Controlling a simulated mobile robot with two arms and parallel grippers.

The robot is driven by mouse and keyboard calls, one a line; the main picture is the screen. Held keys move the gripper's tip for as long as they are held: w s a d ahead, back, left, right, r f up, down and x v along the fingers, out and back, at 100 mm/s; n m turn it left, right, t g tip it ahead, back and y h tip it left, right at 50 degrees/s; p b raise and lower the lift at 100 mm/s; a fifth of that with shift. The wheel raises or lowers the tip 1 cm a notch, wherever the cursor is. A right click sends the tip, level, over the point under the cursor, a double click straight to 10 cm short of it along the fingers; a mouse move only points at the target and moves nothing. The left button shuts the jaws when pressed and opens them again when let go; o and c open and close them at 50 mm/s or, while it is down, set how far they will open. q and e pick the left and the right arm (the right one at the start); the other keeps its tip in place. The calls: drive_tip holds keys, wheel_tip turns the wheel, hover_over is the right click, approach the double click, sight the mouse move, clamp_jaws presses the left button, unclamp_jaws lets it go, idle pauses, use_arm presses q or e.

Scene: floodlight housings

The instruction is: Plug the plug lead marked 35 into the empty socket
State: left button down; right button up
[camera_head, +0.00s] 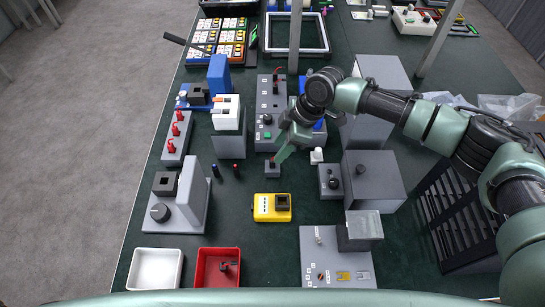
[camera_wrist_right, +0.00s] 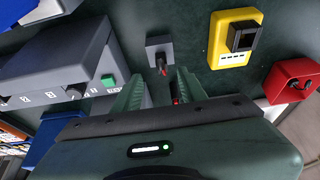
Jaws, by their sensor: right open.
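A small grey block (camera_head: 272,170) stands on the dark green table with a dark plug in its top. In the right wrist view the block (camera_wrist_right: 160,47) carries a black plug with a reddish tip (camera_wrist_right: 161,66). I cannot read any 35 marking. My right gripper (camera_head: 280,156) is open at this block; in the right wrist view its green fingers (camera_wrist_right: 158,82) are apart, with nothing held between them. A long grey panel (camera_head: 264,130) with numbered labels, plugs and a green button stands behind the block; which socket is empty I cannot tell. My left gripper is not in view.
A yellow box (camera_head: 262,208) with a black socket stands in front of the block. A red and a blue peg (camera_head: 236,167) stand to its left. Grey housings (camera_head: 375,178) stand on the right. White and red trays (camera_head: 155,268) are at the front left.

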sight(272, 164)
drive_tip(key=shift+s+a+f, duration=0.15)
drive_tip(key=shift+f, duration=0.3)
drive_tip(key=x, duration=0.2)
drive_tip(key=p+x, duration=0.1)
drive_tip(key=shift+f, duration=0.45)
drive_tip(key=shift+a+f+p, duration=0.15)
drive_tip(key=shift+f+p, duration=0.15)
drive_tip(key=shift+f, duration=0.1)
clamp_jaws()
